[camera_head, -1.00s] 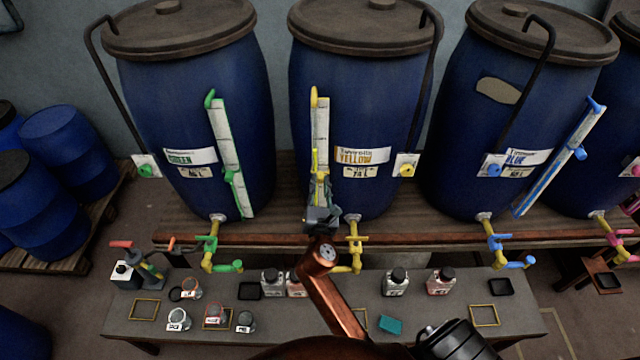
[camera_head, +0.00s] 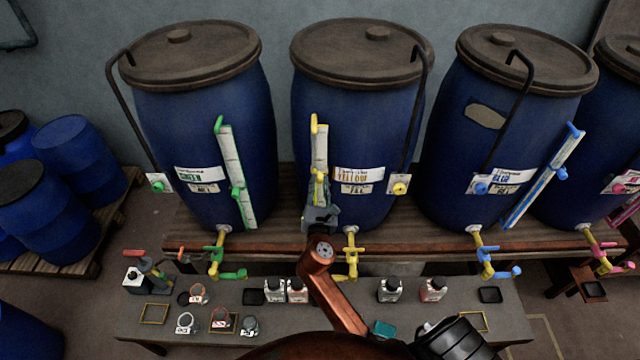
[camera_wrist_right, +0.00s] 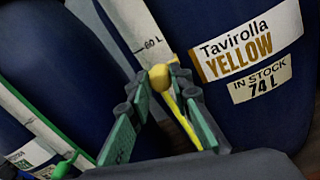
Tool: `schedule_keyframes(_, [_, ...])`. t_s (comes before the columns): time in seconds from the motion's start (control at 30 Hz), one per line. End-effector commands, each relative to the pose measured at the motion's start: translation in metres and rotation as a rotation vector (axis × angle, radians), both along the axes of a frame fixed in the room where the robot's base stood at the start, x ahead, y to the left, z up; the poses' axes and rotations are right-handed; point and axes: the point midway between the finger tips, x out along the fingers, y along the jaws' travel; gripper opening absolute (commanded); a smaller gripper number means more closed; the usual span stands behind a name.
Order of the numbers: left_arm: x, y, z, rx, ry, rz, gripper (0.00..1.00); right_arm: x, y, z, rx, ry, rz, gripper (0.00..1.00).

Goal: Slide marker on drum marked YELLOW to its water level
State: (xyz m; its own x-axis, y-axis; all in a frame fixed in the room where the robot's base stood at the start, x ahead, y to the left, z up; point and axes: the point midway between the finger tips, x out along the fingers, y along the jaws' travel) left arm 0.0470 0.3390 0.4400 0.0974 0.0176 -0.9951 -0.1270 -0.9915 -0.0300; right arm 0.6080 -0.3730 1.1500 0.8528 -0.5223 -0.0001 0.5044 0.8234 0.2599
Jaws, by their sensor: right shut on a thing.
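The drum marked YELLOW (camera_head: 385,125) is the blue lidded drum in the middle of the head view. Its label (camera_wrist_right: 235,55) reads "Tavirolla YELLOW", with "IN STOCK 74 L" below. A white scale strip (camera_head: 320,150) with a yellow top runs up its left front; "60 L" shows on the strip in the wrist view (camera_wrist_right: 133,25). The yellow marker (camera_wrist_right: 160,77) is on the strip a little below the 60 L line. My right gripper (camera_wrist_right: 155,90) is shut on the marker, fingers on either side; in the head view the gripper (camera_head: 320,205) is at the strip's lower part. My left gripper is not seen.
The GREEN drum (camera_head: 200,120) stands left and the BLUE drum (camera_head: 500,120) right, each with its own scale strip. Taps hang over a low grey bench (camera_head: 270,325) holding several bottles, jars and frames. A black bent pipe (camera_head: 411,130) runs down the YELLOW drum's right side.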

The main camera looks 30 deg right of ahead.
Motion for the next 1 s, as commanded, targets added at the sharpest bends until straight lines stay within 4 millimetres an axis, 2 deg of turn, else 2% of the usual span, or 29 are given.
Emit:
schedule_keyframes(0.03, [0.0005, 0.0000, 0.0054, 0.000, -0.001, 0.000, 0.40, 0.0000, 0.0003, 0.0060, -0.001, -0.002, 0.000, 0.00])
schedule_keyframes(0.33, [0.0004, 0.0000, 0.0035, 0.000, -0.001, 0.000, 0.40, 0.0000, 0.0002, 0.0033, -0.001, -0.001, 0.001, 0.00])
schedule_keyframes(0.37, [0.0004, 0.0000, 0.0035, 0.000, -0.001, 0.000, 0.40, 0.0000, 0.0002, 0.0033, -0.001, -0.001, 0.001, 0.20])
schedule_keyframes(0.6, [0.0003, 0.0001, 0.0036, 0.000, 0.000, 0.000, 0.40, 0.0000, 0.0000, 0.0031, -0.001, 0.001, 0.000, 0.36])
schedule_keyframes(0.87, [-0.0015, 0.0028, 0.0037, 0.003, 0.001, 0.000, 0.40, -0.0004, 0.0001, 0.0029, 0.000, 0.000, 0.000, 0.37])
schedule_keyframes(1.0, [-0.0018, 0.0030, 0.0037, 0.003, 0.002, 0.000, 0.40, -0.0077, 0.0041, 0.0020, 0.000, 0.001, 0.000, 0.37])
